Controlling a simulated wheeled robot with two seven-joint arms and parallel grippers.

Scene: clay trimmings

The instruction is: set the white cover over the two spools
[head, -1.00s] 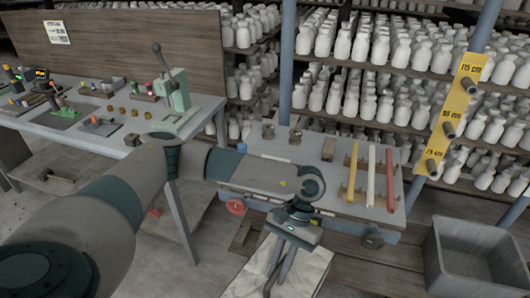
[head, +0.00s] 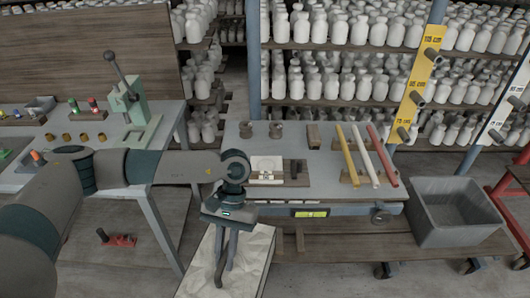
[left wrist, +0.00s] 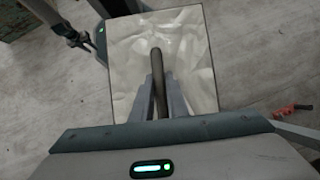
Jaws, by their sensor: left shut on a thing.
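The white cover (head: 248,262) has a pale, crumpled-looking top and hangs low in front of the bench. In the left wrist view its top (left wrist: 195,60) fills the upper middle, with a dark curved handle (left wrist: 156,62). My left gripper (head: 224,262) points down and is shut on that handle; its fingers also show in the left wrist view (left wrist: 160,95). The two spools, a left one (head: 246,129) and a right one (head: 276,129), stand upright side by side at the back left of the bench, uncovered and apart from the cover.
The bench (head: 225,165) also carries a white-faced block (head: 267,165), a brown block (head: 313,135) and yellow, white and red rods (head: 365,157). A grey bin (head: 455,212) stands at right. A side table (head: 170,118) with a green press (head: 128,108) is at left. Bottle shelves stand behind.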

